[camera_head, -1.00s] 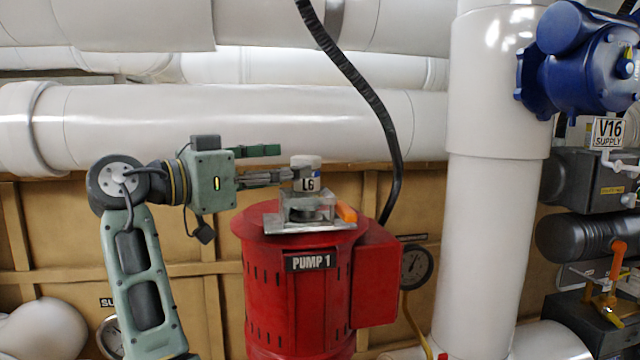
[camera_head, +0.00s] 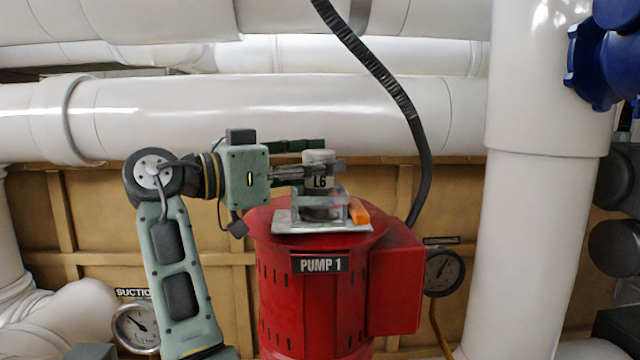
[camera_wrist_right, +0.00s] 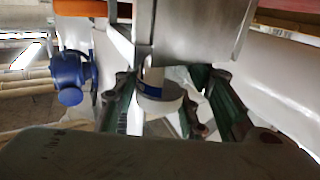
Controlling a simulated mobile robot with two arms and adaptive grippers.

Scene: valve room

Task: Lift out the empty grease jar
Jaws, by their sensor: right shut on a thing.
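The fingers cover part of the jar's side. In the right wrist view, the white jar with a blue band (camera_wrist_right: 160,98) shows between the green fingers, under the grey metal holder (camera_wrist_right: 205,30). I cannot tell whether its base is clear of the holder. My left gripper is not in view.
The red pump (camera_head: 300,300) is marked PUMP 1. An orange block (camera_head: 359,212) lies on the holder's right side. A black hose (camera_head: 385,85) hangs behind on the right. White pipes run behind and at the right. A gauge (camera_head: 442,272) sits right of the pump.

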